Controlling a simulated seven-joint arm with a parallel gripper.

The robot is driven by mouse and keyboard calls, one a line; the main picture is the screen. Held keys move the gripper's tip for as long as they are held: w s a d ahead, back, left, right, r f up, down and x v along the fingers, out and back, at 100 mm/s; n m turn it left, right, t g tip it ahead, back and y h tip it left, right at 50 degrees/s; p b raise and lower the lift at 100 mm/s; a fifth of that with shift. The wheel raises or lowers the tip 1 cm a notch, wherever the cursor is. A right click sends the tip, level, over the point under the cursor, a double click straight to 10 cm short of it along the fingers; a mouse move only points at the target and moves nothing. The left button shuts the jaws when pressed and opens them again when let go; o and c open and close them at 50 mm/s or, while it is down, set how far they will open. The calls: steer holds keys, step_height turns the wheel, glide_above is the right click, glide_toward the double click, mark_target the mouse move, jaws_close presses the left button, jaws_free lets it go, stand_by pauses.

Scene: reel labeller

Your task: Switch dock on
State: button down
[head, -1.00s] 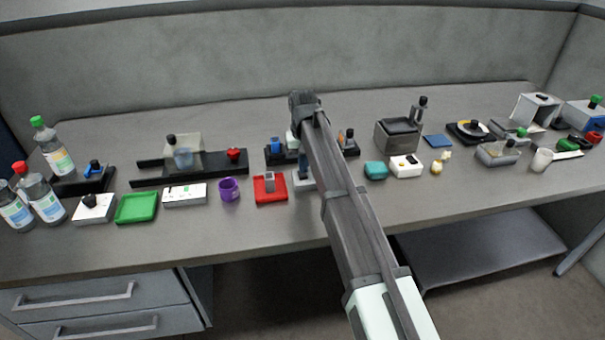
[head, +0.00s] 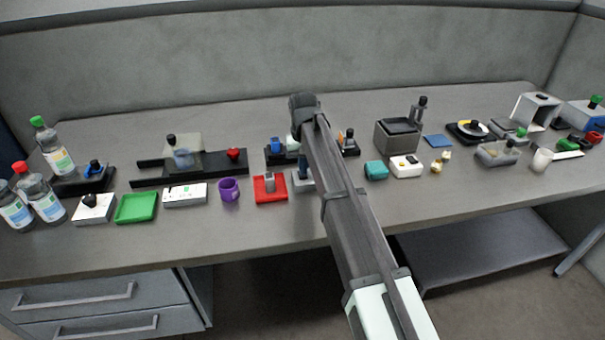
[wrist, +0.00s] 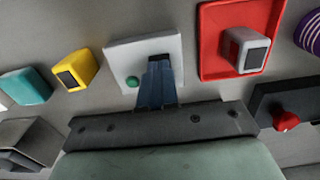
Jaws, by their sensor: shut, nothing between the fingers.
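A small pale plate (wrist: 118,50) with a round green dome (wrist: 132,81) lies under my gripper in the wrist view. No label shows, so I cannot tell for certain that it is the dock. It also shows in the head view (head: 304,187), partly behind my arm. My gripper (wrist: 158,62) is shut and empty, its blue-grey fingers pointing at the plate beside the green dome. The fingers hide part of the plate, and any switch lever there is hidden. I cannot tell whether the tips touch it. In the head view the fingertips (head: 303,174) are just over the plate.
A red tray (head: 272,197) with a grey block is close beside the plate. A yellow block (wrist: 76,71) and a teal block (wrist: 26,86) lie on its other side. A black base with a red knob (wrist: 286,121) is nearby. The table front is clear.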

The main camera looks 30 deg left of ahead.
steer(key=shift+f, duration=0.55)
stand_by(0.4)
steer(key=shift+r, duration=3.5)
